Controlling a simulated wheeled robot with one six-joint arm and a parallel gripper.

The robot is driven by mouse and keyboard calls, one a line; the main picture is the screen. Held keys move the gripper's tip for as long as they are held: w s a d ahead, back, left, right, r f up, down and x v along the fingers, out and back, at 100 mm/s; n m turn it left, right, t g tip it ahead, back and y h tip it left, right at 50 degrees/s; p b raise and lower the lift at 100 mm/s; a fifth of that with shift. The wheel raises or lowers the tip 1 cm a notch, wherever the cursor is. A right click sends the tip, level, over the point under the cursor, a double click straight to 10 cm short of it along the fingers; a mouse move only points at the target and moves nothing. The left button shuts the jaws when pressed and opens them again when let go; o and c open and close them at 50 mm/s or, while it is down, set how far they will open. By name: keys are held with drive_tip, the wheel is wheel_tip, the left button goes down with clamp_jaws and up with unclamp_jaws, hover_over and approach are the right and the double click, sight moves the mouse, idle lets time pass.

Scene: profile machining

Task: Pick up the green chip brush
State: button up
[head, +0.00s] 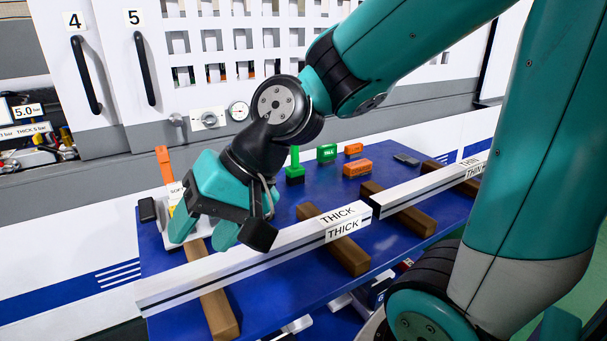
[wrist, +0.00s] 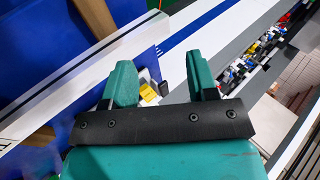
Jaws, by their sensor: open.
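The green chip brush (head: 295,172) stands on the blue table with its narrow handle pointing up, right of my gripper in the head view. My gripper (head: 203,233) is open above the left part of the table, near the long white profile. In the wrist view my gripper (wrist: 162,75) shows its two teal fingers apart with nothing held between them. The brush is apart from my gripper, and I cannot make it out in the wrist view.
The white profile marked THICK (head: 290,240) lies across brown wooden bars (head: 340,245). A green block marked TALL (head: 327,153) and orange blocks (head: 357,168) sit right of the brush. An orange upright item (head: 163,165) and a black block (head: 147,210) are at left.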

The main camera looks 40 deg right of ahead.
drive_tip(key=w+d+f+m+t+h+b, duration=0.1)
drive_tip(key=w+d+f+m+t+b, duration=0.15)
drive_tip(key=w+d+m+t, duration=0.45)
drive_tip(key=w+d+f+m+t+h+b, duration=0.15)
drive_tip(key=w+d+m+b, duration=0.3)
drive_tip(key=d+m, duration=0.55)
drive_tip(key=s+d+m+t+h+b, duration=0.25)
drive_tip(key=d+m+t+h, duration=0.45)
drive_tip(key=d+m, duration=1.15)
drive_tip(key=shift+m+g+h, duration=0.25)
drive_tip(key=shift+g+h, duration=0.6)
drive_tip(key=p+x, duration=1)
drive_tip(key=p, duration=0.1)
drive_tip(key=a+p+x, duration=0.1)
drive_tip(key=p+x, duration=0.5)
drive_tip(key=shift+w+r, duration=0.2)
drive_tip(key=shift+r, duration=0.2)
drive_tip(key=shift+w+d+f+p, duration=0.25)
drive_tip(key=shift+w+f+p, duration=0.05)
drive_tip(key=shift+w+p, duration=0.35)
